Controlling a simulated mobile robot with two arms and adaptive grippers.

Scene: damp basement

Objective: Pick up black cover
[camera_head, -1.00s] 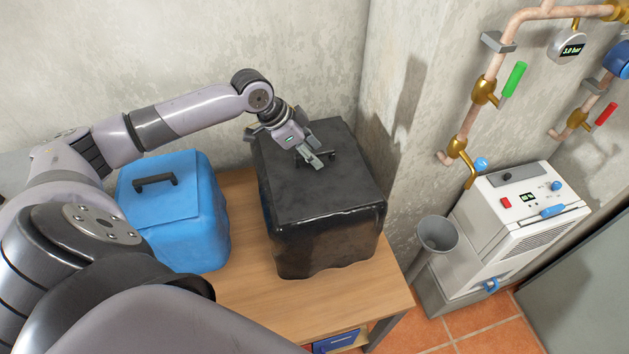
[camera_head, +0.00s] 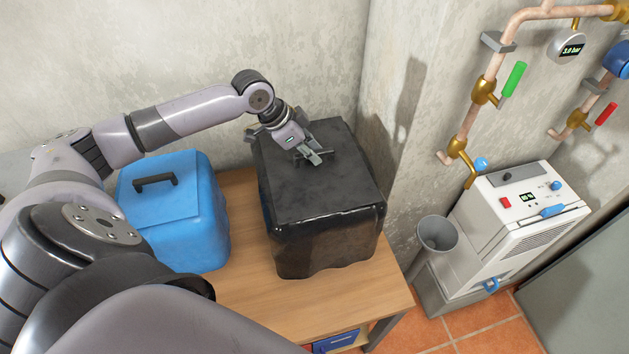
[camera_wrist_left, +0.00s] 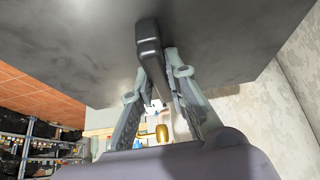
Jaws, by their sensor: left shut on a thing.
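The black cover (camera_head: 325,225) is a box-shaped, glossy dark cover standing on the wooden table, with a dark bar handle on its top. My left gripper (camera_head: 314,157) is at that handle on the cover's top. In the left wrist view its two fingers (camera_wrist_left: 165,88) are closed on the black handle (camera_wrist_left: 150,45), below the cover's dark top face (camera_wrist_left: 80,50). The cover appears to rest on the table. What is under it is hidden. My right gripper is not in view.
A blue cover (camera_head: 180,215) with a dark handle stands left of the black one on the wooden table (camera_head: 245,300). A concrete wall corner rises close on the right. A grey bin (camera_head: 437,235) and a white machine (camera_head: 525,215) stand beyond it.

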